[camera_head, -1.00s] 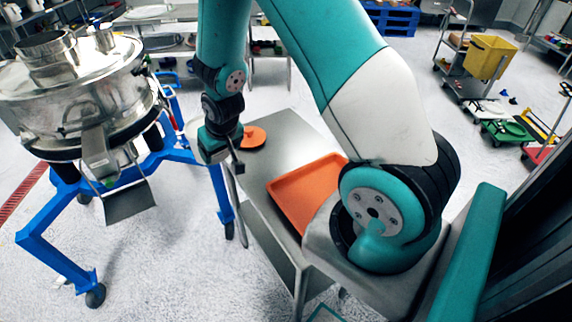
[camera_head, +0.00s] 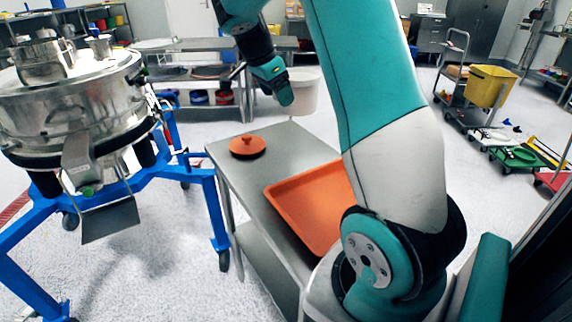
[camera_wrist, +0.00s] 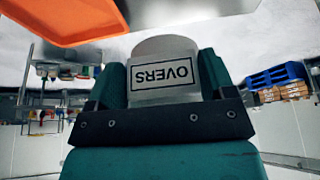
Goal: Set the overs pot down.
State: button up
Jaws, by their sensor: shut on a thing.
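The overs pot (camera_head: 305,92) is a white tub in the head view, held in the air near the far end of the steel side table (camera_head: 283,143). My gripper (camera_head: 285,88) is beside it and partly hides it. In the wrist view, the pot (camera_wrist: 165,95) sits between the two fingers of my gripper (camera_wrist: 164,85), with its OVERS label appearing upside down. The pot's underside and any contents cannot be seen. A round orange lid (camera_head: 247,146) lies on the left of the table top.
An orange tray (camera_head: 312,205) lies on the near part of the table, and bare steel shows between it and the lid. The sifter (camera_head: 75,110) on its blue frame (camera_head: 185,172) stands at the left. A yellow bucket (camera_head: 490,86) is on a trolley at the right.

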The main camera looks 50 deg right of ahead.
notch_tip(320, 180, down, 18)
jog(key=shift+r, duration=0.25)
jog(key=o, duration=1.1)
jog(key=shift+r+p, duration=0.25)
jog(key=shift+p, duration=0.15)
jog(key=a+r+n+t+y+b, duration=0.1)
jog(key=a+r+n, duration=0.4)
jog(key=a+r, duration=0.7)
jog(key=s+a+r+n+y, duration=0.2)
jog(key=s+a+n, duration=0.5)
jog(key=a+n, duration=0.1)
jog(key=s+a+r+n+y, duration=0.1)
jog(key=s+a+n+y, duration=0.2)
jog(key=s+a+n, duration=0.5)
jog(key=s+a+r+n+y, duration=0.2)
jog(key=s+a+n, duration=0.5)
jog(key=a, duration=0.2)
jog(key=shift+s+a+r+n+y, duration=0.3)
jog(key=shift+s+a+n, duration=0.05)
jog(key=shift+n, duration=0.05)
